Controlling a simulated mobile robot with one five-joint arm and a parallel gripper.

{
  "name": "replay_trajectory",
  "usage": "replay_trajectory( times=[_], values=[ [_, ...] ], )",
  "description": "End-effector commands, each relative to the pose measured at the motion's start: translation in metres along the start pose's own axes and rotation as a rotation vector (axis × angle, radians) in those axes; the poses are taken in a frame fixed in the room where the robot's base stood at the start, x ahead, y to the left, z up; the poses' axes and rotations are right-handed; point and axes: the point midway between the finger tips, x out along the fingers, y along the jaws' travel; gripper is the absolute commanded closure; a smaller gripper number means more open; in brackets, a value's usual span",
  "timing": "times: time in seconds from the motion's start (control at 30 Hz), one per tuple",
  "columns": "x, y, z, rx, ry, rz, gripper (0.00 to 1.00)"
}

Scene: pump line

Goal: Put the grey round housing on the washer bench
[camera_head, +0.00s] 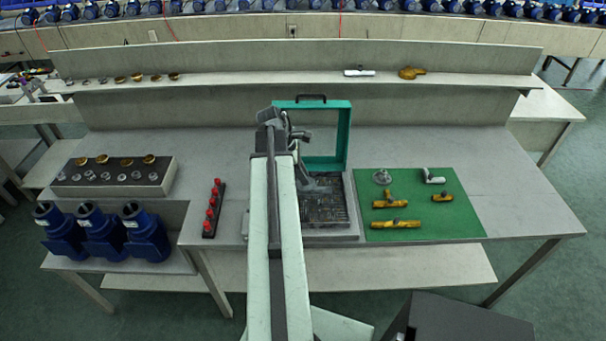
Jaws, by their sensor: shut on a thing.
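My gripper (312,180) is partly hidden behind my arm, low over the black grid in front of the green frame. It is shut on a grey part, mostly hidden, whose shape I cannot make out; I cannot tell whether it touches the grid. A small grey round piece (382,177) stands on the green mat (455,216), to the right of my gripper. The long grey bench (520,205) carries the mat, the black grid (326,214) and the upright green frame (343,135) with a handle on top.
Brass fittings (397,223) and a pale elbow (433,177) lie on the mat. A rack of red-topped pieces (211,212) and a tray of rings (103,190) stand left. Blue motors (146,235) sit on a lower shelf. A shelf (285,77) runs behind. Bench right of the mat is clear.

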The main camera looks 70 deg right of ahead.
Motion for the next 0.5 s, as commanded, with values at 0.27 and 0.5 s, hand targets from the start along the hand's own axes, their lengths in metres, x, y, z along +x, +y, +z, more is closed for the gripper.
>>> replay_trajectory(
  times=[0.27, 0.5],
  values=[
    [-0.018, 0.000, 0.007, 0.000, -0.001, 0.001, 1.00],
    [-0.033, 0.000, 0.014, 0.000, -0.001, 0.001, 1.00]
  ],
)
